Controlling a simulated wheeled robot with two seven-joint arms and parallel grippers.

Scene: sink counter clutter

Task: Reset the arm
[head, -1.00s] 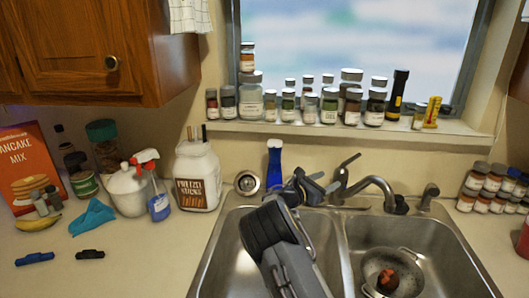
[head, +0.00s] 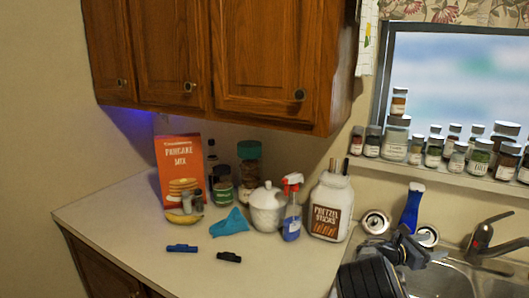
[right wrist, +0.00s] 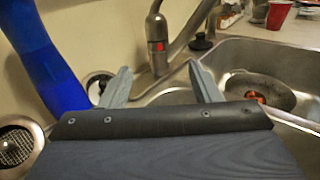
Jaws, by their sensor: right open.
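My right gripper (head: 405,247) is at the lower right of the head view, over the back edge of the sink, just below a blue bottle (head: 411,207) in that picture. In the right wrist view the two grey fingers of the gripper (right wrist: 158,78) are spread apart with nothing between them. The blue bottle (right wrist: 45,70) stands left of the fingers there. The faucet (right wrist: 160,35) rises beyond them. My left gripper is in neither view.
The sink (head: 455,280) holds a pan (right wrist: 255,92) with a reddish item. Sink strainers (head: 376,222) stand near the bottle. A pretzel jar (head: 330,210), spray bottle (head: 292,215), white lidded jar (head: 266,208) and blue cloth (head: 230,222) crowd the counter. Its front left is mostly clear.

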